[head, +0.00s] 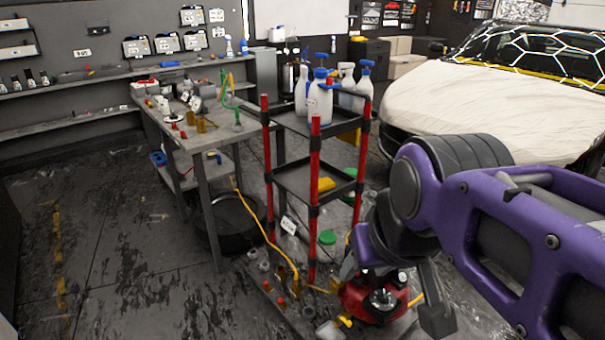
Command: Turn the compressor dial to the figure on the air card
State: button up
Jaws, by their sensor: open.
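A red round machine (362,299), which looks like the compressor, sits low at the front, partly hidden by my arm. A dark knob or fitting with a pale centre (382,299) shows on its top; I cannot tell that it is the dial, and no figure is readable. A small white card (288,225) hangs at the cart's lower left; its writing is too small to read, and I cannot tell if it is the air card. My gripper (394,287) points down over the red machine, its dark fingers apart and nothing visible between them.
A red-posted cart (290,182) with spray bottles (319,97) on top stands just left of my arm. A yellow hose (262,226) runs down past the workbench (190,138) to the floor. A covered car (470,105) is behind. Floor at left is clear.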

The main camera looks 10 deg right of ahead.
aim_at(383, 297)
jog(key=k+l+u, duration=0.1)
jog(key=l+u, duration=0.2)
jog(key=l, duration=0.5)
jog(key=l+u, duration=0.25)
jog(key=l, duration=0.6)
jog(key=i+l+u, duration=0.15)
jog(key=l, duration=0.25)
jog(key=l+u, duration=0.1)
jog(key=l, duration=0.3)
jog(key=i, duration=0.05)
